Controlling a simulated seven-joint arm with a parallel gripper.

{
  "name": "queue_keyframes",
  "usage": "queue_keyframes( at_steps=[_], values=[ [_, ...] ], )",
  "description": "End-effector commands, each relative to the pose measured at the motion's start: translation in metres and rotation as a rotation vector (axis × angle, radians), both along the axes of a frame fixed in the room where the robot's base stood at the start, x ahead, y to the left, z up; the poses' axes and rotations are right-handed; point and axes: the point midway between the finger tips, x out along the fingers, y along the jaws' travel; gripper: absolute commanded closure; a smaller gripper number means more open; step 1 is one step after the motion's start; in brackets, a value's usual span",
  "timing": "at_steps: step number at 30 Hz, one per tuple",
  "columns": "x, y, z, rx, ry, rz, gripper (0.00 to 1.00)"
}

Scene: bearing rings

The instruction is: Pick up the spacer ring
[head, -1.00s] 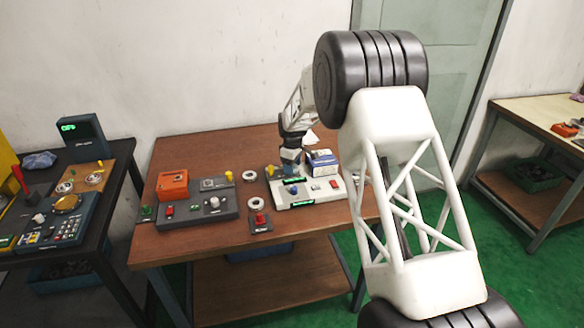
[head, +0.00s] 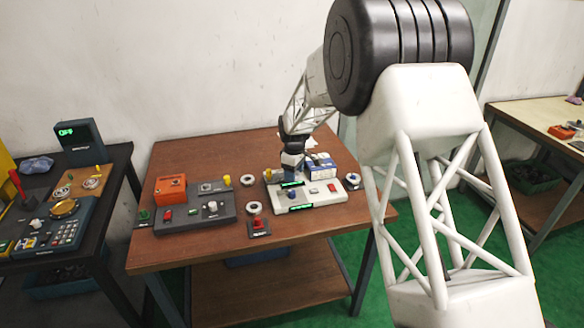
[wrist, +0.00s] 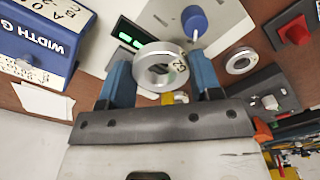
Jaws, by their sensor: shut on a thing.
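My gripper (wrist: 162,80) shows in the wrist view with its two blue fingers shut on a silver ring (wrist: 143,68). The ring sits between the fingertips and has small dark marks on its rim, too small to read. Its hole faces partly toward the camera. In the head view my gripper (head: 292,172) is small, above the back left part of a white console (head: 325,196); the held ring cannot be made out there. Two other silver rings lie left of the console, one farther back (head: 248,181) and one in front (head: 254,208). One loose ring also shows in the wrist view (wrist: 240,60).
A blue and white box (head: 321,163) stands behind the console, close right of my gripper. The console has a blue knob (wrist: 194,21) and a green display (wrist: 130,33). A grey console (head: 199,212) and an orange box (head: 171,188) stand left. The wooden tabletop's front (head: 205,255) is clear.

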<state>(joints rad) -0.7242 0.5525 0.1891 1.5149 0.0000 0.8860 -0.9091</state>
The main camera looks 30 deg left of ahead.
Motion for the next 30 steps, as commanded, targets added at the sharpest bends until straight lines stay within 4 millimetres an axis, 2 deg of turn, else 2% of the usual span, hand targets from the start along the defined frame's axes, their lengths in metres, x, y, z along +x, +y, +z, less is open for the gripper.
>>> queue_keyframes(
  at_steps=[6,15,22,30],
  values=[
    [-0.025,-0.021,0.004,0.000,0.000,0.000,0.76],
    [-0.051,-0.044,0.007,0.000,0.000,0.000,0.76],
    [-0.062,-0.053,0.008,0.001,-0.001,0.000,0.76],
    [-0.065,-0.056,0.009,0.001,-0.001,0.000,0.76]
  ],
)
